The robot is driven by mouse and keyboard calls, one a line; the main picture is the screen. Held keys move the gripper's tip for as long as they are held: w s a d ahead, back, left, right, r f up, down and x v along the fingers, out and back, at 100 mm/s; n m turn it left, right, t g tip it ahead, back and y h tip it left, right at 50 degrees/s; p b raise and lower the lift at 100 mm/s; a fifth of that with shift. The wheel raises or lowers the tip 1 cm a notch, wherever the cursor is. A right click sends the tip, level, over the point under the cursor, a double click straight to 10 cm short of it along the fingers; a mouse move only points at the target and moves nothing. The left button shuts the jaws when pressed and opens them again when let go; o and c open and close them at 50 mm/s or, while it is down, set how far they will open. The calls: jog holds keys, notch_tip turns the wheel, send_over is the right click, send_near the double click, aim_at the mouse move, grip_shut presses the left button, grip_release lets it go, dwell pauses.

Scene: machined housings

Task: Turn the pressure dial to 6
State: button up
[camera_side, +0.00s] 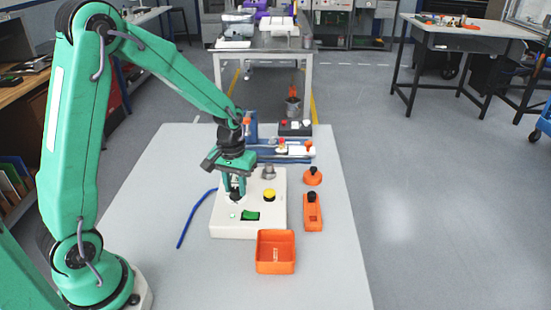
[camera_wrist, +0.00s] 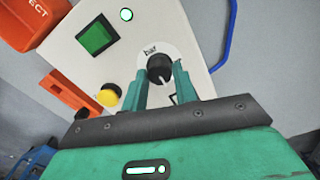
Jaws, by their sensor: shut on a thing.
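The pressure dial is a black knob (camera_wrist: 159,68) on a white round plate marked "bar", with a pale pointer line; the scale numbers cannot be read. In the side view the dial (camera_side: 235,195) sits at the left of the white control box (camera_side: 233,228). My gripper (camera_wrist: 161,80) comes down over the dial with one green finger on either side, shut on the knob. In the side view my gripper (camera_side: 235,190) points down at the box, and its fingers partly hide the dial.
The box also carries a green switch (camera_side: 250,216), a yellow button (camera_side: 269,195) and a grey metal part (camera_side: 268,172). An orange bin (camera_side: 276,252) stands in front. Orange parts (camera_side: 313,212) lie to the right. A blue cable (camera_side: 187,224) runs left.

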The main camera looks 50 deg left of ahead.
aim_at(235, 189)
jog(key=n, duration=0.7)
jog(key=shift+r, duration=0.1)
jog(key=n, duration=0.4)
jog(key=shift+n, duration=2.1)
jog(key=o, duration=1)
jog(key=shift+c, duration=0.2)
jog(key=shift+r, duration=0.1)
jog(key=shift+r, duration=3.8)
